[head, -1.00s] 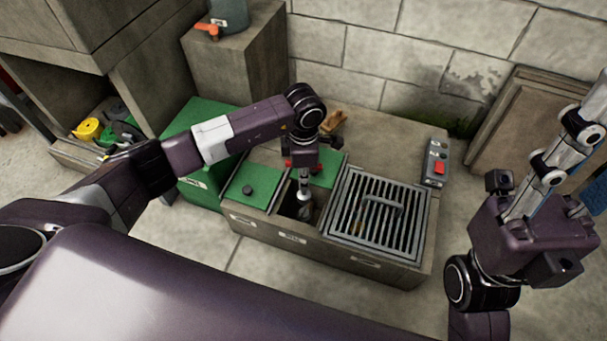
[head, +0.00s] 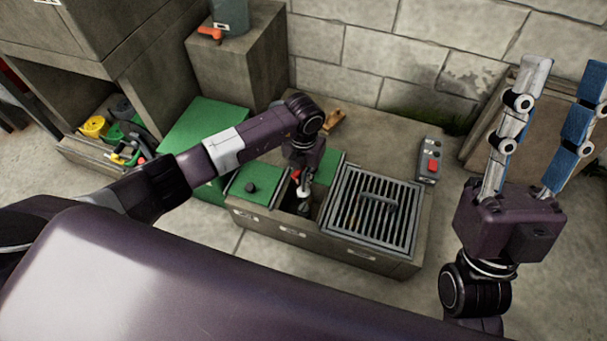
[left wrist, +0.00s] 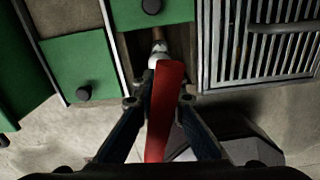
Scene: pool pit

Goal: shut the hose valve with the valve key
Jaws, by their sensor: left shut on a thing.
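The valve key, with a red bar handle (left wrist: 165,105) and a silver shaft (left wrist: 158,52), reaches down into the open compartment (left wrist: 133,50) of the pit box. My left gripper (left wrist: 160,102) is shut on the red handle. In the head view the left gripper (head: 302,172) is over the narrow opening, between the green lids and the grate, with a bit of red showing. The hose valve is not clearly visible; the key and the dark opening hide it. My right gripper (head: 562,75) is open and empty, raised at the right, away from the box.
A metal grate (head: 372,210) with a handle lies right of the opening. Green lids (head: 249,187) flank it. A grey control box with a red button (head: 431,165) stands at the right. Yellow and green items (head: 95,126) sit on the left shelf. A wall stands behind.

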